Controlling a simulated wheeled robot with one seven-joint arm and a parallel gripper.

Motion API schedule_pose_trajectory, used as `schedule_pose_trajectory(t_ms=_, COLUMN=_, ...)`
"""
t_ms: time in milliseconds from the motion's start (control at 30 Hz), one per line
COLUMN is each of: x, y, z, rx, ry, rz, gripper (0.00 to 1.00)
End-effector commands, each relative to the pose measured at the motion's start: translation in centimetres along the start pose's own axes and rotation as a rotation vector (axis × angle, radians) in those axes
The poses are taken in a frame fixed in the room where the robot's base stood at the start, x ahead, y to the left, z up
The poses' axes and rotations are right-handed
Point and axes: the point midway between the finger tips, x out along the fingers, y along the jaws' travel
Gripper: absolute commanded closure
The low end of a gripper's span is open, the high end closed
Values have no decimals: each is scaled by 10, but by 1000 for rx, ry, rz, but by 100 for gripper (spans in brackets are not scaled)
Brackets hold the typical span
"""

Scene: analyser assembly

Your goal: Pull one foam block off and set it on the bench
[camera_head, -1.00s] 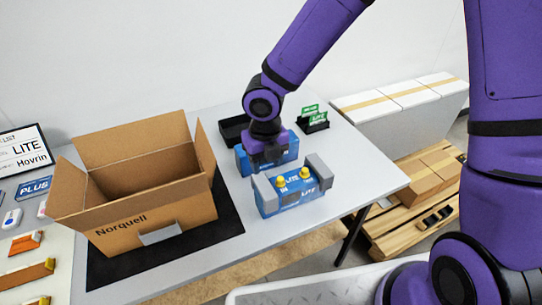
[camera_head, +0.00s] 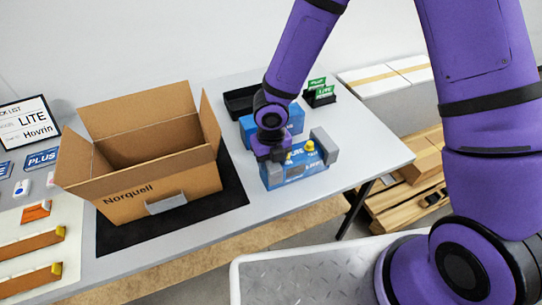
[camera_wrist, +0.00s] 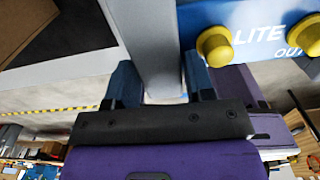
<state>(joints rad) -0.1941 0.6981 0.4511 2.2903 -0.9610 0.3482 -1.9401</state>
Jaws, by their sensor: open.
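A blue analyser (camera_head: 300,175) marked LITE stands on the bench (camera_head: 345,180) with yellow knobs on top. A grey foam block (camera_head: 324,145) is on its right end. My gripper (camera_head: 272,158) is over its left end and mostly hides the left foam block there. In the wrist view, my gripper (camera_wrist: 160,78) is open, its fingers on either side of the grey left foam block (camera_wrist: 150,35). The blue analyser (camera_wrist: 265,25) with its yellow knobs lies just right of the block. I cannot tell whether the fingers touch the foam.
An open cardboard box (camera_head: 155,195) stands on a black mat (camera_head: 235,195) to the left. A second blue unit (camera_head: 294,122) is behind the analyser. A black tray (camera_head: 240,100) and green cards (camera_head: 320,88) are at the back. Bare bench lies to the right.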

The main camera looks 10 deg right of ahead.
Motion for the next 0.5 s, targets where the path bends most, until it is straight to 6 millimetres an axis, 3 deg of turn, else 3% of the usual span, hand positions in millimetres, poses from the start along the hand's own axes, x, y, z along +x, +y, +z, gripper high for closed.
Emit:
schedule_pose_trajectory(t_ms=133, x=0, y=0, z=0, rx=0, ry=0, rz=0, gripper=51)
schedule_pose_trajectory(t_ms=267, x=0, y=0, z=0, rx=0, ry=0, rz=0, gripper=80)
schedule_pose_trajectory(t_ms=300, x=0, y=0, z=0, rx=0, ry=0, rz=0, gripper=81)
schedule_pose_trajectory(t_ms=333, x=0, y=0, z=0, rx=0, ry=0, rz=0, gripper=63)
schedule_pose_trajectory(t_ms=400, x=0, y=0, z=0, rx=0, ry=0, rz=0, gripper=79)
schedule_pose_trajectory(t_ms=500, x=0, y=0, z=0, rx=0, ry=0, rz=0, gripper=82)
